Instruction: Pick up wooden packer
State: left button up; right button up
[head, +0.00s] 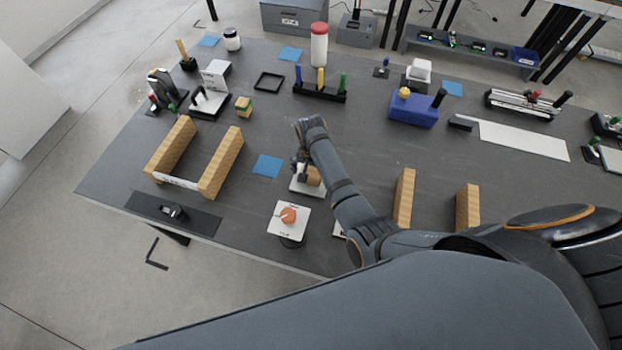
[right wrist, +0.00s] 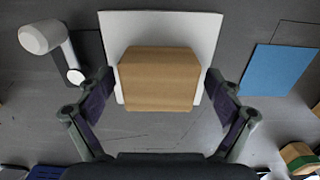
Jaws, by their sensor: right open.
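The wooden packer (head: 314,177) is a small tan block on a white plate (head: 298,187) near the middle of the table in the head view. In the right wrist view the packer (right wrist: 158,80) shows large and central, in front of the white plate (right wrist: 200,28). My right gripper (head: 303,166) is over the packer, its arm partly covering the place in the head view. In the right wrist view the right gripper (right wrist: 160,76) is open, one finger on each side of the packer with visible gaps. My left gripper is not in view.
A white plate with an orange knob (head: 288,216) lies just nearer the front edge. A blue square (head: 267,166) is left of the packer. Wooden rails (head: 221,163) stand farther left, more (head: 404,199) to the right. A white rounded handle (right wrist: 42,38) shows in the right wrist view.

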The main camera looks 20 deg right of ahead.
jog(key=shift+s+r, duration=0.1)
jog(key=shift+r, duration=0.1)
jog(key=shift+c, duration=1.8)
jog(key=c, duration=0.9)
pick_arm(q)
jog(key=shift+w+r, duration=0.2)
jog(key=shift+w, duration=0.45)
